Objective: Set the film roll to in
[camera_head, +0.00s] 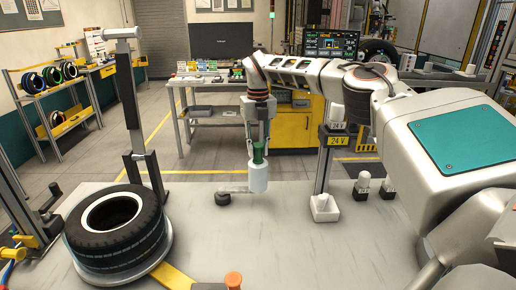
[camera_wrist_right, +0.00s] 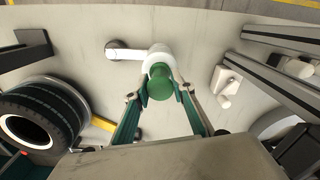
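The film roll (camera_head: 258,178) is an upright white cylinder with a green top grip, above the grey bench top. It also shows from above in the wrist view (camera_wrist_right: 157,56), with its green grip (camera_wrist_right: 160,83) nearest the camera. A pale flat arm (camera_head: 240,189) runs left from it to a dark round pivot (camera_head: 222,198). My right gripper (camera_head: 259,146) comes down over the roll. Its fingers (camera_wrist_right: 160,88) lie on both sides of the green grip and appear to touch it. The label "in" is not readable anywhere. My left gripper is out of view.
A tyre (camera_head: 115,228) lies on a round plate at the left, beside a tall dark post (camera_head: 130,100). An orange button (camera_head: 233,280) is at the front.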

